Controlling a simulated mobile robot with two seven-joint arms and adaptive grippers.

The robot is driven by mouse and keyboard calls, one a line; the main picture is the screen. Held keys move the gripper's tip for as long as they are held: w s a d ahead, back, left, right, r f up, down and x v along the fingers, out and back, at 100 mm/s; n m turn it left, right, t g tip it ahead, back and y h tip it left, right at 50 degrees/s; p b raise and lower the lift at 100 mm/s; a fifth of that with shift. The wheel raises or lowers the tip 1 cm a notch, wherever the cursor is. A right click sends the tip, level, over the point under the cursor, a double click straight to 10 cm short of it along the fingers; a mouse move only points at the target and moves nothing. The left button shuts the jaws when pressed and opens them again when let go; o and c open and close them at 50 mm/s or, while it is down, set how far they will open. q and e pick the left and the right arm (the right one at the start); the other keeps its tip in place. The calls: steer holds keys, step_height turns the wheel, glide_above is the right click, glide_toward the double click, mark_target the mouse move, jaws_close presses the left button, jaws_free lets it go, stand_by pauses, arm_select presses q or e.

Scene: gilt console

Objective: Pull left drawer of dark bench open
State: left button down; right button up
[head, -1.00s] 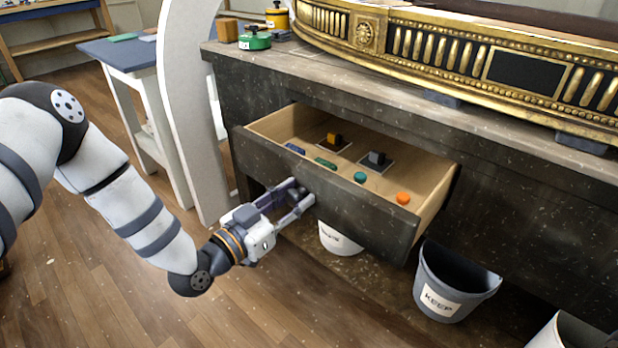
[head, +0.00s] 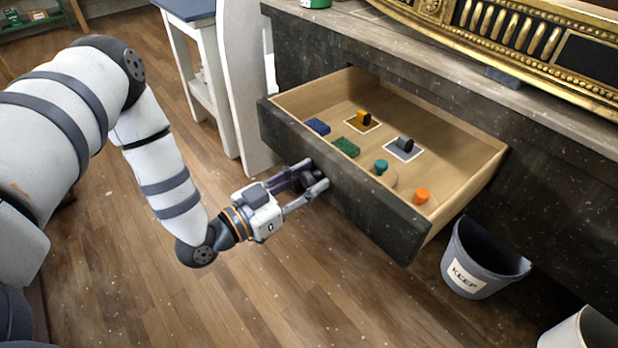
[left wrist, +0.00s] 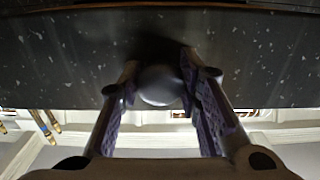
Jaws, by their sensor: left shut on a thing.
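The left drawer (head: 352,190) of the dark bench (head: 309,60) stands pulled out, with its pale wooden inside showing. My left gripper (head: 318,182) is at the middle of the drawer's dark front, shut on the round knob. In the left wrist view the knob (left wrist: 160,86) sits between the two fingers of my left gripper (left wrist: 162,92), under the dark speckled drawer front (left wrist: 80,60). My right gripper is not seen.
A grey bin marked KEEP (head: 484,262) stands on the floor right of the drawer. A white bin (head: 585,332) is at the lower right. A gilt piece (head: 500,40) rests on the bench top. Wooden floor in front of the drawer is clear.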

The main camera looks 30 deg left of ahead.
arm_select(q)
steer(key=c, duration=1.2)
jaws_free()
steer(key=shift+o, duration=0.2)
steer(key=v, duration=1.2)
steer(key=s+d+f+n+g+y+p, duration=0.1)
steer(key=s+d+f+g+p, duration=0.2)
steer(key=s+d+f+g, duration=0.5)
steer(key=s+a+f+n+g+y+p, duration=0.1)
steer(key=s+g, duration=0.4)
steer(key=s, duration=0.5)
steer(key=s+a+f+n+g+y+p, duration=0.1)
steer(key=s+g+y, duration=0.3)
steer(key=s, duration=0.6)
steer(key=n+g, duration=0.1)
steer(key=g, duration=0.1)
steer(key=shift+s+a+f+g+p, duration=0.15)
steer(key=shift+a+f+g+p, duration=0.1)
steer(key=shift+f+g+p, duration=0.1)
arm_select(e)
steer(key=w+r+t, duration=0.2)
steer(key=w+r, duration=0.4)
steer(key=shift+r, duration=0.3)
